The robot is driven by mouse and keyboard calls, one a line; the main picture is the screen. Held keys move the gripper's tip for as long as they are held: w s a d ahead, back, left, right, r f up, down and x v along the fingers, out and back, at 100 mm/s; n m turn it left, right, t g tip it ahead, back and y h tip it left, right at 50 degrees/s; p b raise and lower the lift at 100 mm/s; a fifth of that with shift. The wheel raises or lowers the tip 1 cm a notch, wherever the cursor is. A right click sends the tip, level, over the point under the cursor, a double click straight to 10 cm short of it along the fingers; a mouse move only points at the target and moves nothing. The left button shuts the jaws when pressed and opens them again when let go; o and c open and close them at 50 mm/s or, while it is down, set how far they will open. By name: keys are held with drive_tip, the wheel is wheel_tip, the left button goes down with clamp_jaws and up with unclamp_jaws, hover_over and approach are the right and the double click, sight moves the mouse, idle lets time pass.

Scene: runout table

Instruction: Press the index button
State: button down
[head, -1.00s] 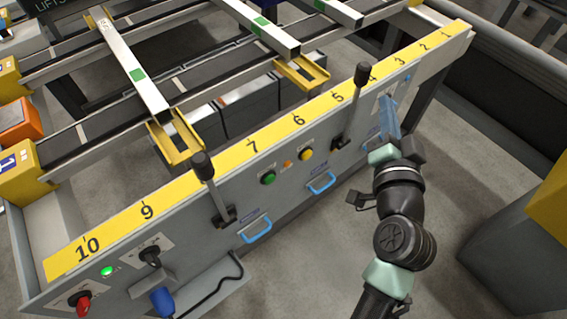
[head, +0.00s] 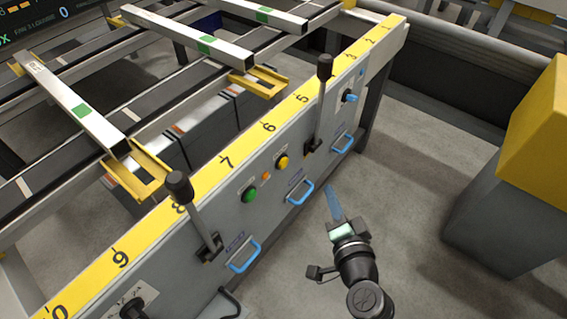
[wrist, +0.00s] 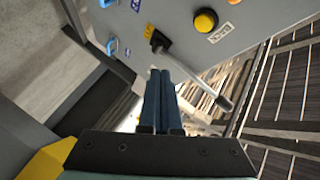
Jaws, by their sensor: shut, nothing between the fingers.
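The control panel (head: 225,215) has a green round button (head: 250,195) and a yellow round button (head: 282,162), with a small orange light (head: 266,176) between them. I cannot tell which button is the index button. My gripper (head: 330,190) has long blue fingers, shut and empty. In the head view it appears over the floor in front of the panel, right of both buttons. In the wrist view the shut fingers (wrist: 160,73) point near a lever's base, apart from the yellow button.
Two black-knobbed levers (head: 320,105) (head: 195,215) stick out from the panel. Blue handles (head: 300,192) and a blue knob (head: 349,97) are also on it. A yellow-and-grey cabinet (head: 510,170) stands at the right. The floor between is clear.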

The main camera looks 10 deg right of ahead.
sight(283, 163)
drive_tip(key=shift+w, duration=0.1)
drive_tip(key=w+a+p, duration=0.3)
drive_tip(key=w+a, duration=0.2)
drive_tip(key=w, duration=0.1)
drive_tip(key=shift+w+a+p, duration=0.25)
drive_tip(key=shift+w+p, duration=0.1)
drive_tip(key=shift+w, duration=0.05)
idle(1.9)
drive_tip(key=shift+w+a, duration=0.25)
drive_tip(key=shift+w, duration=0.1)
